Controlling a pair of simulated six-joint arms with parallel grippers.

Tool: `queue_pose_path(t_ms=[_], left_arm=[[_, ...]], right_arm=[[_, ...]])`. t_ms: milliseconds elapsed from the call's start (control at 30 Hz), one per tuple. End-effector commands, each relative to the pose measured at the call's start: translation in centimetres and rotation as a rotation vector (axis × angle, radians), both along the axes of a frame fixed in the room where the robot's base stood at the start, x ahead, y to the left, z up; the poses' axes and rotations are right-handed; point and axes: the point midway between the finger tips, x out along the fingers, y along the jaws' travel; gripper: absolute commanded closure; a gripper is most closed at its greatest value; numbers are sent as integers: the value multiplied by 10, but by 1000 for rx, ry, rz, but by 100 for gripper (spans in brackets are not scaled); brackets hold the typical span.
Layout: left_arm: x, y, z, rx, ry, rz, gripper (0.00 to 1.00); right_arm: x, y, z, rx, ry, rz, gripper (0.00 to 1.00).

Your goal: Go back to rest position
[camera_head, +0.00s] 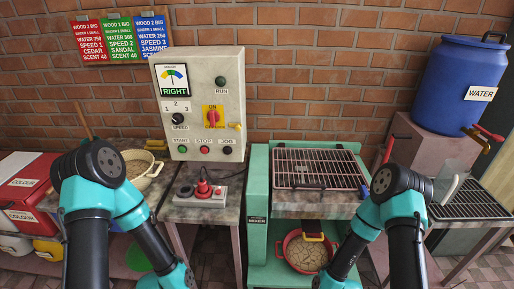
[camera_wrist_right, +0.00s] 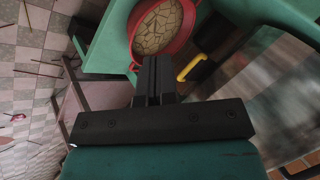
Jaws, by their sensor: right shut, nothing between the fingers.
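In the wrist view my right gripper (camera_wrist_right: 154,62) is shut, its two dark fingers together with nothing between them. Beyond its fingertips is a red pan (camera_wrist_right: 187,42) holding a pale, cracked material. In the head view both my arms are bent at the elbow, with the forearms running down toward the bottom edge. Neither gripper shows in the head view, so my left gripper is out of sight.
The red pan (camera_head: 286,252) sits low in the green mixer stand (camera_head: 257,165), under a grill grid (camera_head: 318,168). A control box (camera_head: 203,103) stands at centre. A blue water barrel (camera_head: 457,85) is at right, a cream pot (camera_head: 152,178) at left.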

Motion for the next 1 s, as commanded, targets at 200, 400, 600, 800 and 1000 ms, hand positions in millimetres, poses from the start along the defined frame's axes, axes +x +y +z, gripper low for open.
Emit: queue_pose_path(t_ms=[200, 400, 600, 800, 1000], left_arm=[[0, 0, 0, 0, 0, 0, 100], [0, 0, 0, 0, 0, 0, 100], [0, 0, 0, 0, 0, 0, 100], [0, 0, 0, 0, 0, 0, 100], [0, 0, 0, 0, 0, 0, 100]], right_arm=[[-58, 8, 35, -80, 204, 320, 100], [-99, 11, 58, -94, 318, 525, 100], [-108, 12, 62, -93, 340, 567, 100], [-107, 12, 61, -93, 339, 563, 100], [-107, 12, 61, -93, 338, 562, 100]])
